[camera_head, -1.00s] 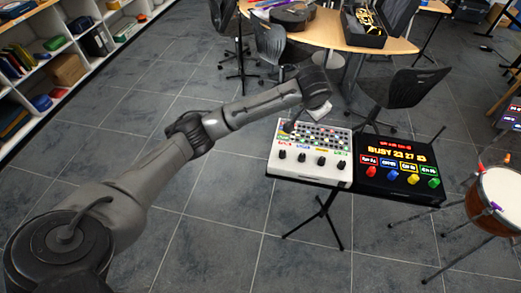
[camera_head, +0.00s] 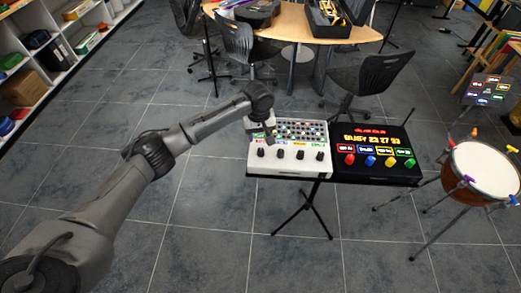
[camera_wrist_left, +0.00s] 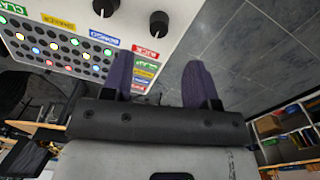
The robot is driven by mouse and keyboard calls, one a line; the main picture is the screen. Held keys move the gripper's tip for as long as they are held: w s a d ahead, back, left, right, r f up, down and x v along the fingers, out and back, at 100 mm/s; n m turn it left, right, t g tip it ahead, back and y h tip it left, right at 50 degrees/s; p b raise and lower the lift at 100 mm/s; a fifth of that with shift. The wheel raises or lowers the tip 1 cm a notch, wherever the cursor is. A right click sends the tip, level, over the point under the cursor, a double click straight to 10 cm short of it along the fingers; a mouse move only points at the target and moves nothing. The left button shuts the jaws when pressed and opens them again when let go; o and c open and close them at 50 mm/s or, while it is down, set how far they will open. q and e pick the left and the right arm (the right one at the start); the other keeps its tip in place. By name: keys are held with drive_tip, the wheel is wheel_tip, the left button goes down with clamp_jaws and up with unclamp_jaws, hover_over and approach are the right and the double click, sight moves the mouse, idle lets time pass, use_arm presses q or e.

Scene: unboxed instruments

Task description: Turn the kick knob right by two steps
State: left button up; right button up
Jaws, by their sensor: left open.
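The white drum machine (camera_head: 253,168) stands on a stand, with a row of black knobs along its front edge. The kick knob (camera_head: 261,153) is the leftmost one, below a red label. In the left wrist view, which is upside down, the kick knob (camera_wrist_left: 159,22) shows beyond the red KICK label (camera_wrist_left: 145,52). My left gripper (camera_head: 270,138) hangs over the left part of the panel, close behind the kick knob. In the wrist view its two dark fingers (camera_wrist_left: 158,66) are apart with nothing held between them. The knob is ahead of the fingertips, apart from them. My right gripper is not in view.
A black unit (camera_head: 375,174) with coloured knobs and a lit display stands directly right of the white box. A drum (camera_head: 485,170) stands farther right. A chair (camera_head: 365,80) and a table (camera_head: 290,37) are behind. The floor in front is clear.

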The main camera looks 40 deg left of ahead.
sight(261, 150)
use_arm(q)
wheel_tip(261, 150, down, 7)
drive_tip(key=shift+w+d+r+b, duration=0.1)
drive_tip(key=shift+b, duration=0.45)
drive_tip(key=shift+f, duration=0.8)
